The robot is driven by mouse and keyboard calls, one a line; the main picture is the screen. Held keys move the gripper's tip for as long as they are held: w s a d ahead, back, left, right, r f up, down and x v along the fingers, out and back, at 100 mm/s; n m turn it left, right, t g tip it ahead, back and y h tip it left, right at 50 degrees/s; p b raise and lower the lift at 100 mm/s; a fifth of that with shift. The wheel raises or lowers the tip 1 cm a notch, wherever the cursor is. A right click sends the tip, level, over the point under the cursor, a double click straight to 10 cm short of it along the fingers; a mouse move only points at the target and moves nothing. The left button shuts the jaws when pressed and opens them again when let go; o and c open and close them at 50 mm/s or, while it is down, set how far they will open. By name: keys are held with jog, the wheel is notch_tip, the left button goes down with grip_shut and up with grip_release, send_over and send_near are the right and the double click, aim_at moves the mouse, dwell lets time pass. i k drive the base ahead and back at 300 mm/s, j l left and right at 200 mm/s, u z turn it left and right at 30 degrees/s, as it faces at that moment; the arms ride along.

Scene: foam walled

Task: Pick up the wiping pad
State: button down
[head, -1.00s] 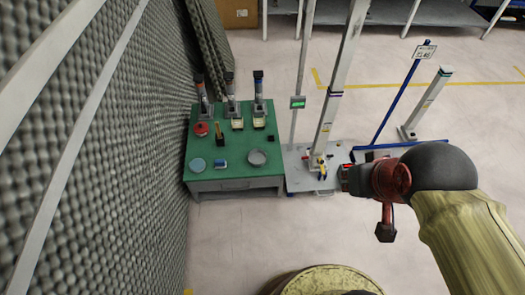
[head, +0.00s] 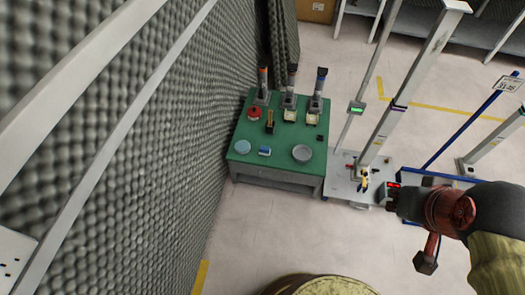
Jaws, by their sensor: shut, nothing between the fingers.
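The wiping pad cannot be told for sure at this size. A small blue-and-white block (head: 264,151) and a flat light-blue disc (head: 242,147) lie side by side near the front left of the green table (head: 275,165); either could be it. My gripper (head: 388,196) is shut and empty, right of the table and well apart from both. It is in front of the white base plate in the picture, and its fingertips are small and dark.
A grey dish (head: 302,153), a red round item (head: 254,113) and a small black cube (head: 320,138) are on the table. Several upright devices stand at its back. A foam wall (head: 150,150) borders the left. A white post (head: 405,90) rises right of the table.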

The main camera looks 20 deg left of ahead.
aim_at(264, 150)
jog(key=k+l, duration=0.3)
jog(key=k+u, duration=0.15)
jog(key=i+u, duration=0.2)
jog(key=u, duration=0.2)
jog(key=i+u, duration=0.2)
jog(key=u, duration=0.15)
jog(key=i+l+u, duration=0.15)
jog(key=u, duration=0.25)
jog(key=i+l+u, duration=0.15)
jog(key=i+l, duration=0.4)
jog(key=i+l+u, duration=0.2)
jog(key=i+l, duration=0.35)
jog(key=l, duration=0.1)
